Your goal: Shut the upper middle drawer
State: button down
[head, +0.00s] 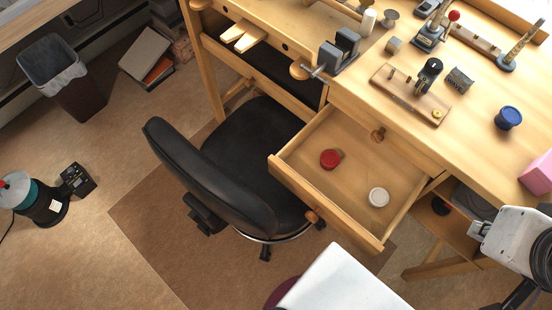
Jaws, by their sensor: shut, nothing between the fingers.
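A wooden drawer (277,171) of the workbench stands pulled well out, toward the lower left in the head view. A round wooden knob (311,216) sits on its front. A red round tin (330,158) and a white round tin (378,197) lie inside it, apart from each other. Above it, a bench front with another knob (378,134) is flush with the bench.
A black office chair (210,170) stands close to the drawer's left side. The bench top (475,140) holds several tools and a blue round container (508,117). A bin (65,80) stands far left.

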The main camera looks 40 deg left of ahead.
jog(key=s+a+f+n, duration=0.2)
jog(key=a+f+n, duration=0.4)
jog(key=a+n, duration=0.5)
jog(key=s+a+f+n+g, duration=0.1)
jog(key=s+a+f+n, duration=0.2)
jog(key=a+f+n, duration=0.3)
jog(key=s+a+f+n, duration=0.3)
jog(key=a+f+n, duration=0.4)
jog(key=a+n, duration=0.9)
jog(key=shift+a+n+g+h, duration=0.4)
jog(key=shift+a, duration=1.1)
jog(key=x, duration=1)
jog(key=shift+w, duration=0.15)
